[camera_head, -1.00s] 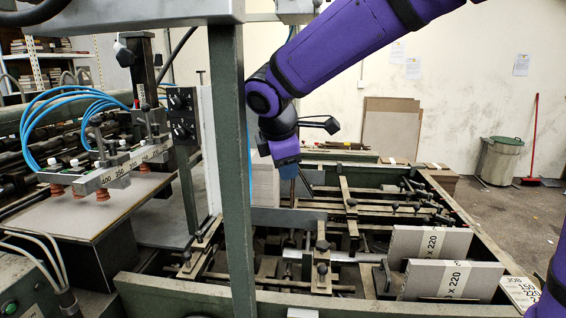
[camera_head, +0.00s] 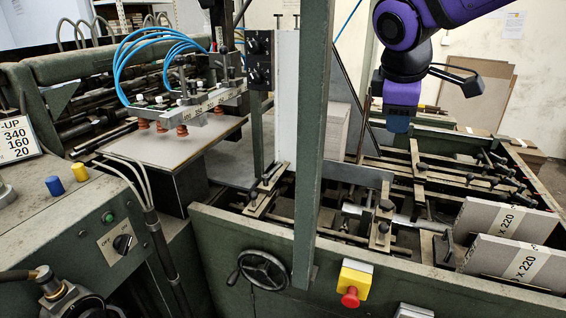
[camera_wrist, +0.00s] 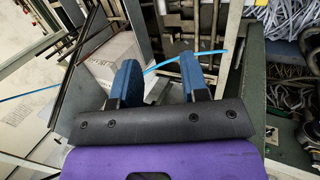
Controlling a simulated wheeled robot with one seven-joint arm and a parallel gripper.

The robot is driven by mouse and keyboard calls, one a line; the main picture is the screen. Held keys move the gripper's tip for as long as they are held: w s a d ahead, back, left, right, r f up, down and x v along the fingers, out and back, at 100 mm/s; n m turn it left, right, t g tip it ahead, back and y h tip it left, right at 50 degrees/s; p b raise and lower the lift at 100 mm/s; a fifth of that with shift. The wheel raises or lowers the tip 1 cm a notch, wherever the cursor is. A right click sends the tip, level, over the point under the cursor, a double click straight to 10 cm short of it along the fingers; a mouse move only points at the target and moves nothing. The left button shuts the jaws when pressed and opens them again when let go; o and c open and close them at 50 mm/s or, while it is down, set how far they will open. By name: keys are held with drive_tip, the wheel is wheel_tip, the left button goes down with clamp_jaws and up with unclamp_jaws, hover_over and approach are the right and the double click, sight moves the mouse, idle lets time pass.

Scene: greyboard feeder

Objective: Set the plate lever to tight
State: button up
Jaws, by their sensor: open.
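My gripper (camera_head: 398,126) hangs at the upper right over the feeder frame, blue fingers pointing down. In the wrist view its two blue fingers (camera_wrist: 160,78) are apart with nothing held between them. No lever marked "tight" can be read in any view, so I cannot tell which part is the plate lever. A small upright lever-like rod (camera_head: 446,242) stands beside the board stacks, well below my gripper. Several dark clamp knobs (camera_head: 384,228) sit on the feeder bars. A metal handle (camera_head: 48,282) shows at the lower left, far from my gripper.
A green post (camera_head: 309,150) stands in front of the feeder. Suction cups (camera_head: 160,126) hang over a board at the left. A handwheel (camera_head: 263,270), a red stop button (camera_head: 350,297) and an on/off switch (camera_head: 123,244) are in front. Banded board stacks (camera_head: 505,222) fill the right.

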drive_tip(key=s+d+r+m+y, duration=0.1)
drive_tip(key=s+d+m, duration=0.7)
drive_tip(key=s, duration=0.4)
drive_tip(key=n+g+y, duration=0.3)
drive_tip(key=n+y, duration=0.1)
drive_tip(key=n, duration=1.9)
hover_over(276, 167)
drive_tip(key=s+d, duration=0.1)
drive_tip(key=s+d+f+x, duration=0.1)
drive_tip(key=s+d+x, duration=0.15)
drive_tip(key=x, duration=1.95)
drive_tip(key=d+x, duration=0.1)
drive_tip(key=x, duration=0.2)
drive_tip(key=shift+w+d+f, duration=0.1)
drive_tip(key=shift+w+f, duration=0.1)
drive_tip(key=shift+f, duration=0.15)
clamp_jaws()
